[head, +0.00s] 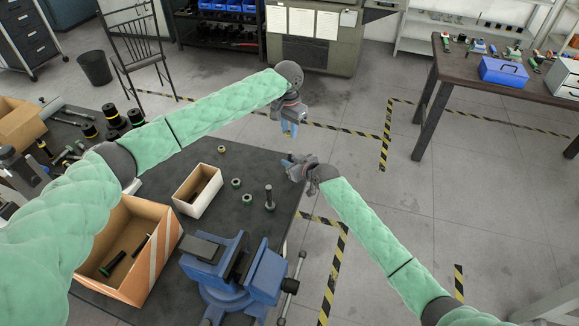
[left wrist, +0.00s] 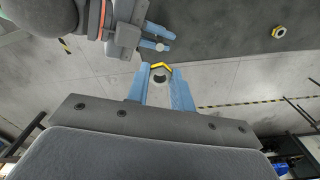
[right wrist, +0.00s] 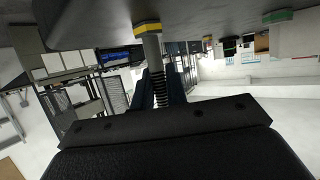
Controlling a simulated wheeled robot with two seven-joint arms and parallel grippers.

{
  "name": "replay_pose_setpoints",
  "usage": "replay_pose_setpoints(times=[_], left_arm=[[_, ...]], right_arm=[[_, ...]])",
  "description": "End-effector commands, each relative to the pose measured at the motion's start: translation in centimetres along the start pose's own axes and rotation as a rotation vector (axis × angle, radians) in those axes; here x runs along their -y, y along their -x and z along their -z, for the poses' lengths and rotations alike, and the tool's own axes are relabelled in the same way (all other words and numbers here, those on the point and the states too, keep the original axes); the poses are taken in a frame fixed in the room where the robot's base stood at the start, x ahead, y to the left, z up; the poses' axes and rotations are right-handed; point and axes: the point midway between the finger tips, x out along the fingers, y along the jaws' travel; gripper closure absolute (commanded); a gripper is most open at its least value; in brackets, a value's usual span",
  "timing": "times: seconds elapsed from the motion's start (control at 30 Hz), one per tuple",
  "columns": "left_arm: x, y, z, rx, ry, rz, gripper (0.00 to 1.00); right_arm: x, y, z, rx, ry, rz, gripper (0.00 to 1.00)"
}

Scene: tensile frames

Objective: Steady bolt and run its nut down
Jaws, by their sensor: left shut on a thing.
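My left gripper (head: 290,128) is shut on a yellow-marked nut, higher than my right gripper. In the left wrist view the nut (left wrist: 160,69) sits between the blue fingertips, its hole showing. My right gripper (head: 290,163) is near the table's far right corner, shut on a bolt. In the right wrist view, which is upside down, the bolt (right wrist: 153,50) has a yellow head, a plain shank and a thread between the fingers. In the left wrist view the bolt's tip (left wrist: 161,47) shows at the right fingers, apart from the nut.
On the dark table (head: 225,225) stand another bolt (head: 269,200), several loose nuts (head: 236,183), a small white-walled box (head: 200,205), a larger cardboard bin (head: 150,270) and a blue vise (head: 240,270).

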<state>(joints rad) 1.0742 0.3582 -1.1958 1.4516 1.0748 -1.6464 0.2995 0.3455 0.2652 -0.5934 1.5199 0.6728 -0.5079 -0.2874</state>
Motion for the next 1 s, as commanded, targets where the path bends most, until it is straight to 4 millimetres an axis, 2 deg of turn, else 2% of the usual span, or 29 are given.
replay_pose_setpoints(times=[0.27, 0.63, 1.0], left_arm=[[0.0, -0.6, -0.1, 0.001, 0.0, -0.001, 1.0], [-0.1, -4.7, -0.2, 0.003, 0.0, -0.001, 1.0], [-0.1, -4.9, -0.2, 0.002, 0.0, 0.001, 1.0]], right_arm=[[0.0, 0.0, 0.0, 0.0, 0.0, 0.0, 1.0], [0.0, 0.0, 0.0, 0.0, 0.0, 0.0, 1.0], [0.0, 0.0, 0.0, -0.001, 0.0, 0.0, 1.0]])
